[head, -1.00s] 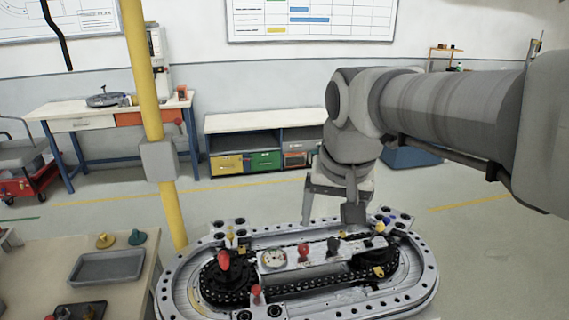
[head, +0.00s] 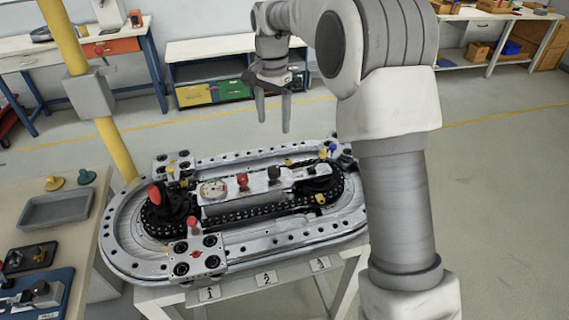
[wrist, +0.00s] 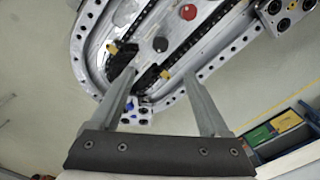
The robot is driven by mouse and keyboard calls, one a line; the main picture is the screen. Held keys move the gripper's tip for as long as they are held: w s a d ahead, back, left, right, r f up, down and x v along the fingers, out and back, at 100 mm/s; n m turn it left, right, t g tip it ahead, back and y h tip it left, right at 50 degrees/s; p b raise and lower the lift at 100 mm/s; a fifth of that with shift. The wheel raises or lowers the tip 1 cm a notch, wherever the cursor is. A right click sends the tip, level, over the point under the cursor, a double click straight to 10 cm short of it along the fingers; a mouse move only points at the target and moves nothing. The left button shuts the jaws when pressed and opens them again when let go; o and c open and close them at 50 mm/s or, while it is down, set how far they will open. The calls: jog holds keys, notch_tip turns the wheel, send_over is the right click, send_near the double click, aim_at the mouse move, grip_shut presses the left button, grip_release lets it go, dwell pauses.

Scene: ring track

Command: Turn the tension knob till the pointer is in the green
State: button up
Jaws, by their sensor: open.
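The ring track's centre plate carries a round gauge (head: 213,188) with a pale face; its pointer and green zone are too small to read. To its right stand a red knob (head: 242,180) and a black knob (head: 273,173); I cannot tell by label which sets the tension. The wrist view shows the red knob (wrist: 188,12) and the black knob (wrist: 160,44) from above, beyond my fingertips. My gripper (head: 273,126) is open and empty, pointing down above the track's far side. Its two fingers (wrist: 158,78) are apart and touch neither knob.
The oval track (head: 130,262) surrounds the plate, with a chain and dark sprockets. A larger red knob (head: 155,194) stands at the left, another red knob (head: 193,222) at the front. A side table with a grey tray (head: 55,209) is at left. A yellow post (head: 118,150) rises behind.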

aim_at(275, 169)
notch_tip(275, 169, down, 18)
jog(key=shift+r, duration=0.25)
jog(key=shift+c, duration=0.2)
grip_shut()
dwell(0.4)
